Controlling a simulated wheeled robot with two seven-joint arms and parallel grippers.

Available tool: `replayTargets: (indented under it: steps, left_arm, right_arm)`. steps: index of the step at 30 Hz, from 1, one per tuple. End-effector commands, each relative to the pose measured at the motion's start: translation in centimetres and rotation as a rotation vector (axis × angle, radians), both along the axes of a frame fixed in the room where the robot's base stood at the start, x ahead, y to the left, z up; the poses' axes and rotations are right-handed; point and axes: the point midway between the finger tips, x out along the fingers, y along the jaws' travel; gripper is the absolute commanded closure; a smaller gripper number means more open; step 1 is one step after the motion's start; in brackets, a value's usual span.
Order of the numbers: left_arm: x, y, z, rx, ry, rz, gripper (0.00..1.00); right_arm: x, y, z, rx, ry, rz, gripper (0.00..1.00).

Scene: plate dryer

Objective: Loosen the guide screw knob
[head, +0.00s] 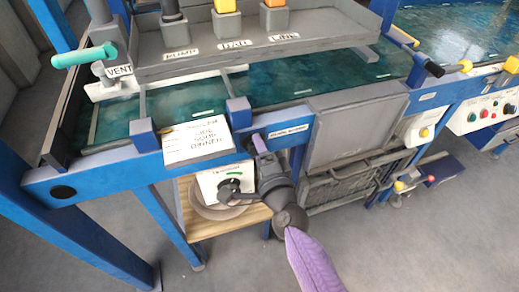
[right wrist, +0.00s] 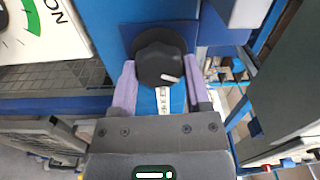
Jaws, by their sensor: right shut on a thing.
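The guide screw knob is black and lobed, and sits on a blue frame in the right wrist view (right wrist: 160,58). A pale strip with dark marks (right wrist: 163,98) runs just below it. My right gripper (right wrist: 158,75) has one purple finger on each side of the knob and is shut on it. In the head view my right gripper (head: 262,150) reaches the front of the blue rail, and the knob is hidden there. My left gripper is not in view.
Left of my gripper is a white switch box (head: 210,183) with a black rotary handle (head: 230,190). A white text card (head: 197,140) is above it. A grey panel (head: 352,130) and a wire basket (head: 345,185) are to the right. A teal vent handle (head: 85,56) is at upper left.

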Motion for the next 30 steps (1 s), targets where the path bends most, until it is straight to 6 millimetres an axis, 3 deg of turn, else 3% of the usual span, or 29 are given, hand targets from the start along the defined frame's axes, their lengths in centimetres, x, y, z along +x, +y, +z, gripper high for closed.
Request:
replayTargets:
  steps: [16,17,21,30]
  left_arm:
    - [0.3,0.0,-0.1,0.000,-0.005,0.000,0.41]
    - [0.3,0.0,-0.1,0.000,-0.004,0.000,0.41]
    - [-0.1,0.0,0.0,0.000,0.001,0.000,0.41]
    - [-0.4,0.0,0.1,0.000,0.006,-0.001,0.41]
  right_arm:
    - [0.0,0.0,-0.1,0.021,0.009,0.000,0.98]
    - [0.0,0.0,-0.1,0.021,0.009,0.000,0.37]
    - [0.0,0.0,-0.1,0.021,0.009,0.000,0.07]
    - [-0.2,-0.1,0.0,0.021,0.008,0.000,0.06]
